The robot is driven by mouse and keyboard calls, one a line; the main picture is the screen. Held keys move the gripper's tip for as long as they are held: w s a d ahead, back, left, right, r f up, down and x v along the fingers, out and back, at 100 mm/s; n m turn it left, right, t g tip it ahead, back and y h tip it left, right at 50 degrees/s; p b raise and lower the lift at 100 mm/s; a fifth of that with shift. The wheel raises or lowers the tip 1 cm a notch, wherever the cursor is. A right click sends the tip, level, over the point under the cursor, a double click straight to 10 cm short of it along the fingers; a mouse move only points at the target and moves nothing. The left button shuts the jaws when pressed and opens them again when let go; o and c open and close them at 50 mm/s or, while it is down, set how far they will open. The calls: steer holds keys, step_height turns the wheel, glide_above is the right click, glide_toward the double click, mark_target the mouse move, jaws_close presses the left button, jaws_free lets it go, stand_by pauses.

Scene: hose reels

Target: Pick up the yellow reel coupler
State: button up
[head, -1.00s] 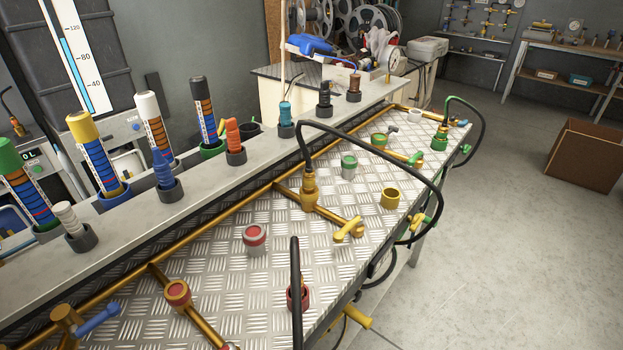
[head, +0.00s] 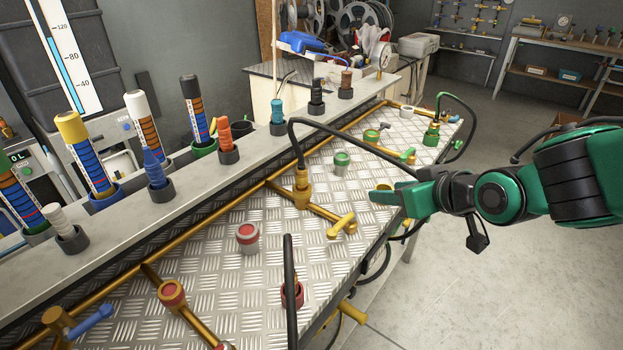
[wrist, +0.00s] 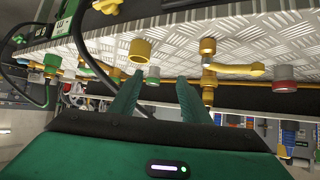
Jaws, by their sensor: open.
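The yellow coupler (head: 302,190) stands upright on the brass pipe on the metal bench, with a black hose rising from its top. My gripper (head: 388,193) comes in from the right over the bench's front edge, to the right of the coupler and apart from it. In the wrist view, my gripper's two green fingers (wrist: 160,82) are spread with nothing between them. That view looks upside down. A yellow open-ended cup (wrist: 140,51) shows beyond one fingertip; in the head view my gripper mostly hides it. I cannot clearly pick out the coupler in the wrist view.
A yellow valve handle (head: 342,226) lies between the coupler and the front edge. A green-topped cylinder (head: 342,163) and a red-topped cylinder (head: 247,237) stand nearby. The black hose (head: 345,138) arches over the bench towards my gripper. The floor on the right is open.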

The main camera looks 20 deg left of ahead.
mark_target(306, 175)
steer(key=a+n+y, duration=0.1)
steer(key=a, duration=0.4)
steer(key=s+a+y, duration=0.1)
steer(key=a, duration=0.4)
steer(key=a+n+y, duration=0.1)
steer(key=a, duration=0.4)
steer(key=shift+s+a+r+n+y, duration=0.25)
steer(key=shift+a+r+n+y, duration=0.05)
steer(key=shift+r+y, duration=0.1)
steer(key=shift+w+r+x, duration=0.1)
steer(key=shift+r+x, duration=0.05)
steer(key=shift+x, duration=1.35)
steer(key=shift+w+r+x, duration=0.15)
steer(key=shift+r+x, duration=0.05)
steer(key=shift+x, duration=1.3)
jaws_close()
